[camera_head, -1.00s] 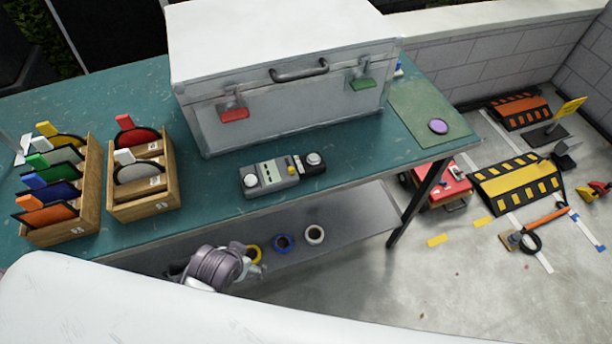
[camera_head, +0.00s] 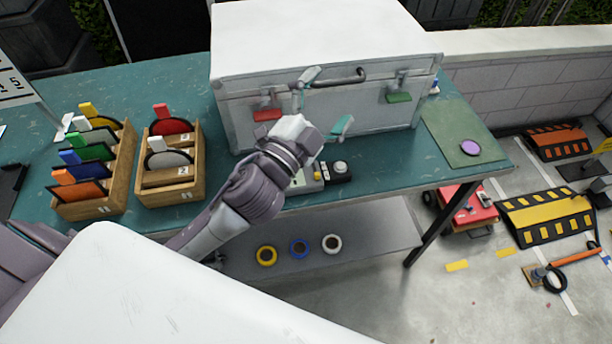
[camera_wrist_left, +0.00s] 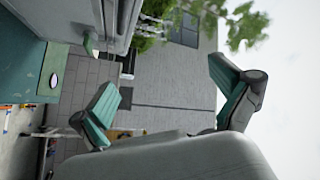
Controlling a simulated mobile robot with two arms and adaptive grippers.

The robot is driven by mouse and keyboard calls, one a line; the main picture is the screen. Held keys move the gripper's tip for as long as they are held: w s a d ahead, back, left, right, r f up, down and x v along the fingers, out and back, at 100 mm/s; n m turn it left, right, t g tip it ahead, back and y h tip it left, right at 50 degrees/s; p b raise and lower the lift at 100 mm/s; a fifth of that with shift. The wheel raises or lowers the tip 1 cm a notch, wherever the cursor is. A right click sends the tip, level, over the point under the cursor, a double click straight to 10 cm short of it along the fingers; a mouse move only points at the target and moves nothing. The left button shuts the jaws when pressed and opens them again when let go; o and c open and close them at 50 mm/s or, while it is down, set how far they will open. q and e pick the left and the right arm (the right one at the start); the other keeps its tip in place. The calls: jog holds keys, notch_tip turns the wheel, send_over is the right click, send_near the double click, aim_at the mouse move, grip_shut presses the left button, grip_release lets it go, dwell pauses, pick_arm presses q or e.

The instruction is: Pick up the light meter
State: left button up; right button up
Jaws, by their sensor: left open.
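The light meter (camera_head: 339,172) lies on the teal table in front of the silver case. It is a grey and black device with a round white dome. My left arm covers most of it in the head view, so only its right part shows. My left gripper (camera_head: 324,104) is open and empty, above the table, in front of the case and beyond the meter. In the left wrist view its two teal-padded fingers (camera_wrist_left: 170,100) are spread apart, with a wall and sky behind them. The meter does not show there. My right gripper is not seen.
The large silver case (camera_head: 330,115) stands close behind the meter. Two wooden racks (camera_head: 190,188) with coloured discs stand at the left. A green mat (camera_head: 440,124) with a purple disc lies at the right. Tape rolls (camera_head: 299,248) sit on the lower shelf.

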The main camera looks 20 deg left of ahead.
pick_arm(q)
jog(key=s+d+r+m+g+h, duration=0.3)
jog(key=d+r+m+g+h, duration=0.35)
jog(key=m+h, duration=0.8)
jog(key=m+g+y, duration=1.1)
jog(key=m+y, duration=0.5)
jog(key=m, duration=0.3)
send_near(315, 171)
jog(key=shift+h, duration=0.25)
jog(key=x, duration=0.1)
jog(key=p+x, duration=0.1)
jog(key=x, duration=0.2)
jog(key=shift+s+d+f+p, duration=0.2)
jog(key=shift+s+f+p, duration=0.05)
jog(key=shift+f+p, duration=0.05)
jog(key=p+x, duration=0.2)
jog(key=x, duration=0.3)
jog(key=shift+w+a, duration=0.1)
jog(key=shift+a, duration=0.1)
jog(key=shift+w+f, duration=0.1)
jog(key=shift+f, duration=0.15)
jog(key=c, duration=1.2)
jog(key=shift+c, duration=0.8)
